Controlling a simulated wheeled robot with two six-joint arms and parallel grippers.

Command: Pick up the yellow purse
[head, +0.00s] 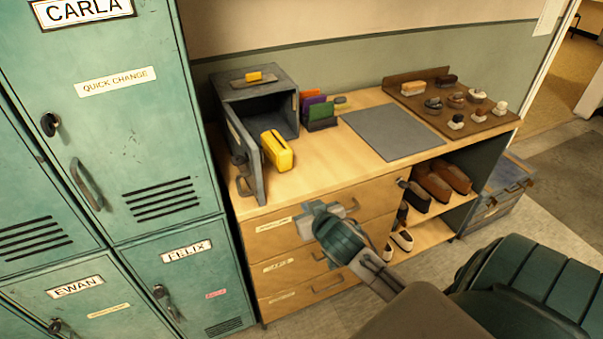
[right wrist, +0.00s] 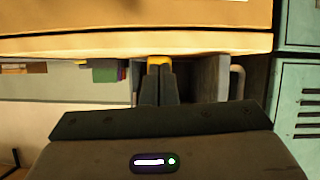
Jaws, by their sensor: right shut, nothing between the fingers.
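The yellow purse (head: 277,150) stands on the wooden counter beside the open door of a small grey safe-like box (head: 254,105). My right gripper (head: 328,216) is in front of the drawer fronts, lower than the counter top and apart from the purse. Its fingers (right wrist: 158,88) are shut and empty. In the right wrist view, a bit of yellow that looks like the purse (right wrist: 158,60) shows just beyond the fingertips, mostly hidden by them. My left gripper is in neither view.
The open box door (head: 244,158) stands left of the purse. Coloured upright items in a holder (head: 320,112) are behind it. A grey mat (head: 392,132) lies bare to the right. A brown tray (head: 425,88) holds brushes and small jars. Green lockers (head: 135,130) stand at left.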

